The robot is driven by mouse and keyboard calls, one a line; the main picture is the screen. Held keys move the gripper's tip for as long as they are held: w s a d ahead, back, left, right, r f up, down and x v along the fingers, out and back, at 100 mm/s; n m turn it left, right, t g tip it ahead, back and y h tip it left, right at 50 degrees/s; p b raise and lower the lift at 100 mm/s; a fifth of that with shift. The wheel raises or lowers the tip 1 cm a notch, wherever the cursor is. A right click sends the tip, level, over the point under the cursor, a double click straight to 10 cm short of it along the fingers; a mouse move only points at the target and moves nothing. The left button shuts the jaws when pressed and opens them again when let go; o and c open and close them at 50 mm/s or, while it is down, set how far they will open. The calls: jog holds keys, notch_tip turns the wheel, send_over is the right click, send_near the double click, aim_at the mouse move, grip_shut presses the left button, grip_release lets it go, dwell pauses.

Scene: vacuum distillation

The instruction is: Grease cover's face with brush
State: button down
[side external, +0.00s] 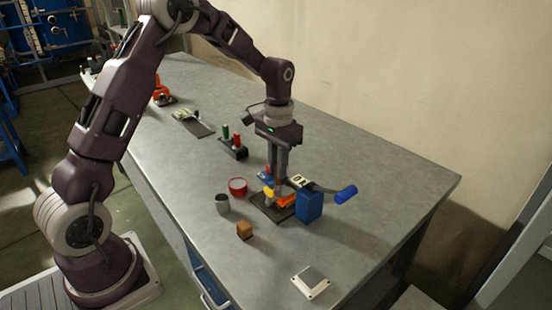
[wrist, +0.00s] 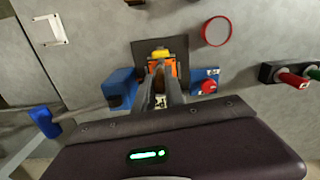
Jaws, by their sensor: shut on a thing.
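The bristles cannot be made out. Close to the fingertips are an orange block (side external: 288,201) and a yellow piece (wrist: 160,54) on the dark plate; contact with them is unclear. A pale square plate with corner holes (side external: 310,282), perhaps the cover, lies on the table at front right.
A red-knobbed blue unit (wrist: 207,86) is close to the fingers. The table's front right is mostly clear.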

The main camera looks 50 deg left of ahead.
jog(key=shift+w, duration=2.7)
jog(key=shift+s, duration=3)
jog(key=shift+w, duration=2.9)
jog(key=shift+s+a, duration=0.2)
jog(key=shift+s, duration=1.2)
jog(key=shift+s+a, duration=0.2)
jog(key=shift+s, duration=1.2)
notch_tip(320, 180, up, 8)
jog(key=shift+s, duration=0.15)
